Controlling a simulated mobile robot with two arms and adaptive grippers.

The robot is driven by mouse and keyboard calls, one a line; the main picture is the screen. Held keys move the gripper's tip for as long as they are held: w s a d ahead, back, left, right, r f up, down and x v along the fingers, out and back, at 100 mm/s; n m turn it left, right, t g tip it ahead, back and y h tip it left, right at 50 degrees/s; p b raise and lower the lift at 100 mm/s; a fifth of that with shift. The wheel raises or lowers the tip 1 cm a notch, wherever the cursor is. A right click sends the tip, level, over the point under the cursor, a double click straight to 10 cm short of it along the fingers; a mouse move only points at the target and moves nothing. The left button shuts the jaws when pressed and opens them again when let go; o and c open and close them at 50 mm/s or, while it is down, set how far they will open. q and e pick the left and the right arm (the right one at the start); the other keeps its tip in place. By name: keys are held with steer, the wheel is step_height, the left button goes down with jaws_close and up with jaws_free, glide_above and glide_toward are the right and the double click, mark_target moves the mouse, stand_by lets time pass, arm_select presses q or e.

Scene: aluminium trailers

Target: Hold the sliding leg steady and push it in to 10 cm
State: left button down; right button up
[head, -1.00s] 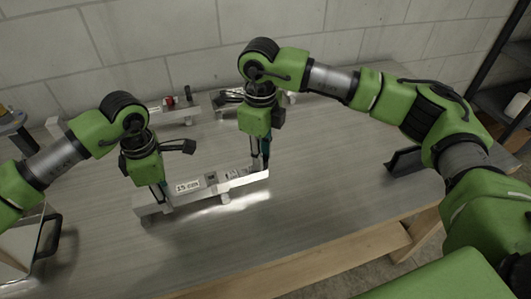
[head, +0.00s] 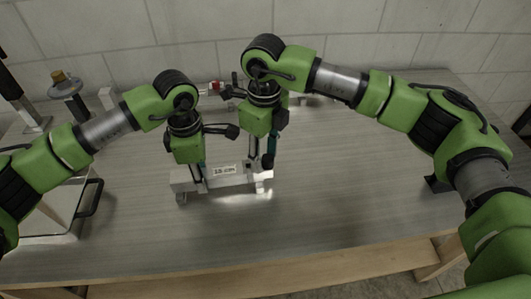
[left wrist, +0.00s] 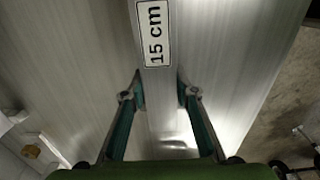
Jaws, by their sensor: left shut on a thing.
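The sliding leg is a bright aluminium bar lying along the table in the head view (head: 181,178). It carries a white "15 cm" label (head: 224,169). My left gripper (head: 199,186) is shut on the bar left of the label. In the left wrist view, the bar (left wrist: 160,100) runs between the two teal fingers, with the "15 cm" label just beyond them. My right gripper (head: 260,164) is low at the bar's right end. Whether its fingers grip anything cannot be seen clearly.
Behind the arms lie other metal parts, one with a red knob (head: 216,86). The table (head: 345,190) is clear to the right and in front.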

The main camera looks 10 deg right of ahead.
steer(key=shift+d, duration=0.1)
arm_select(q)
steer(key=shift+a, duration=0.1)
arm_select(e)
step_height(320, 180, up, 12)
stand_by(0.4)
arm_select(q)
steer(key=c, duration=1.5)
jaws_free()
